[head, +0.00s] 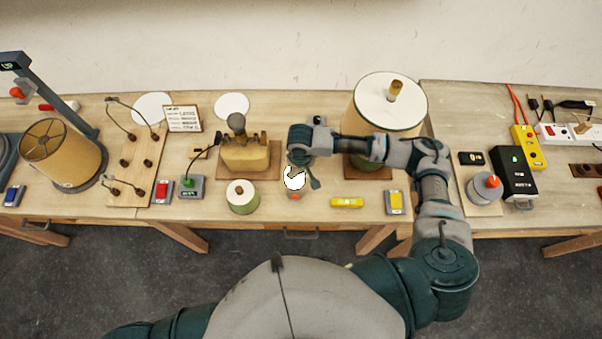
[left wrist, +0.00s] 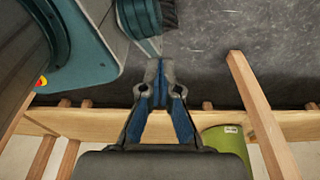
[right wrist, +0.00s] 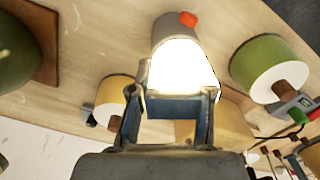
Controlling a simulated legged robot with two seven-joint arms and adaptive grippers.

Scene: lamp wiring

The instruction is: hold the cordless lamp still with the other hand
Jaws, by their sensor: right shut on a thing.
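The cordless lamp, a small lit lamp (head: 294,178) with a grey body and an orange-red button, stands near the middle of the bench. In the right wrist view its glowing white part (right wrist: 182,72) fills the space between the fingers. My right gripper (right wrist: 178,92) is shut on this lamp, one finger on each side. In the head view my right wrist hides part of it. My left gripper (left wrist: 160,70) has its fingertips together with nothing between them. It is below and in front of the bench edge, away from the lamp, and out of the head view.
A large drum (head: 404,101) stands behind my right arm. A yellow level (head: 346,203) and a yellow switch box (head: 395,203) lie to the right along the front.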

